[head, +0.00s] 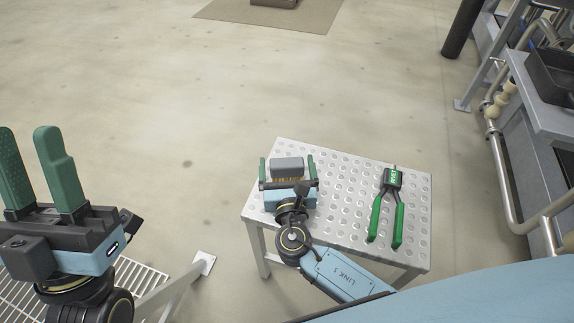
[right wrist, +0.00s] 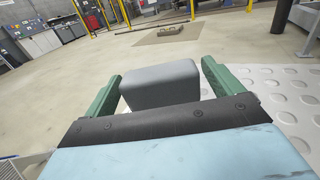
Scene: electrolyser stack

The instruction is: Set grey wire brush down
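The grey wire brush (head: 287,164) is at the far left part of the perforated metal table (head: 345,190), grey block up and tan bristles below. It also shows in the right wrist view (right wrist: 160,85). My right gripper (head: 287,167) has its green fingers on either side of the block. In the head view a narrow gap shows at each side, so it looks open around the brush. Whether the bristles touch the table is hard to tell. My left gripper (head: 38,160) is open and empty at the left, away from the table.
A green-handled tool with a dark head (head: 392,180) lies on the table's right side. The tabletop between it and the brush is clear. A white wire rack (head: 140,285) is at lower left. A grey bench with pipes (head: 545,120) stands at the right.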

